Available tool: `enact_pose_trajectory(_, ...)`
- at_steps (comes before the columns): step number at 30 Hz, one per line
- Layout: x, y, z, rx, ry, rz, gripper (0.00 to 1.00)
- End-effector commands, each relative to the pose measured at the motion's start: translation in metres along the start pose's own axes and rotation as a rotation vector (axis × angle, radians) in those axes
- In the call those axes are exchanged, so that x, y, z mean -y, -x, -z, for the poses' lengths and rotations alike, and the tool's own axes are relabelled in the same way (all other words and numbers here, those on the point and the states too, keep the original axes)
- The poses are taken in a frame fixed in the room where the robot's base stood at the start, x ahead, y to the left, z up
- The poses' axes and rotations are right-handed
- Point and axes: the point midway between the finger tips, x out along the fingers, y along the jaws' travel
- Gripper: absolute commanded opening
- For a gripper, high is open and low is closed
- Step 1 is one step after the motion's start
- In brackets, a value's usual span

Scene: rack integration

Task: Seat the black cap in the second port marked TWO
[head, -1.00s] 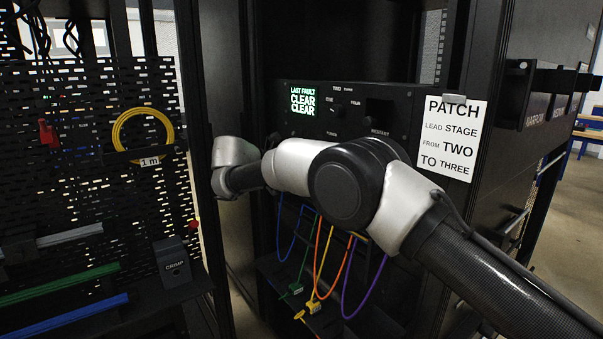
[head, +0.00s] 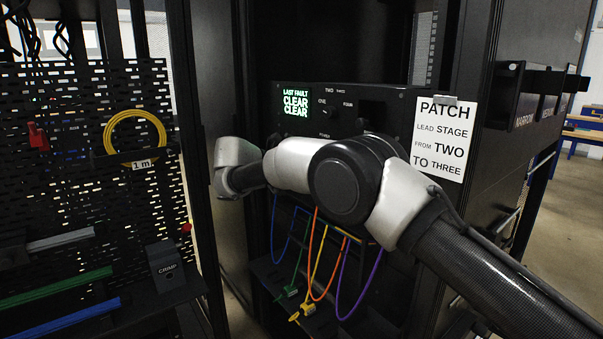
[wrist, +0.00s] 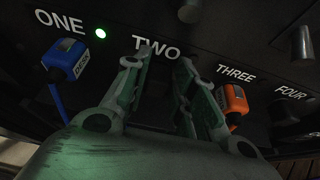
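In the wrist view, my gripper (wrist: 166,62) points at the black panel, its two fingertips just under the label TWO (wrist: 156,47). The fingertips are apart with a dark gap between them. I cannot make out the black cap there, nor whether the fingers hold it. Port TWO itself is hidden by the fingers or lost in the dark. A blue plug (wrist: 63,62) sits under ONE, left of my gripper. An orange plug (wrist: 235,100) sits under THREE, close to my right finger. In the head view my gripper is hidden behind my arm.
A green light (wrist: 100,33) glows between ONE and TWO. Dark cylinders, one (wrist: 190,10) above TWO and one (wrist: 302,44) at the right, stick out. Coloured cables (head: 315,250) hang below the panel. A PATCH sign (head: 440,138) hangs at the rack's right.

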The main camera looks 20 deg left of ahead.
Motion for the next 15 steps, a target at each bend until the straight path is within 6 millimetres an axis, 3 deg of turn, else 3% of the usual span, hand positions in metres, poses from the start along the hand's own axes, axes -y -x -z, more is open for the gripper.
enact_pose_trajectory(1,0.0,0.0001,0.0,0.0,0.0,0.0,0.39)
enact_pose_trajectory(3,0.0,0.0001,0.0,0.0,0.0,0.0,0.49)
enact_pose_trajectory(15,-0.0006,0.0084,0.0003,0.0,-0.001,-0.002,0.49)
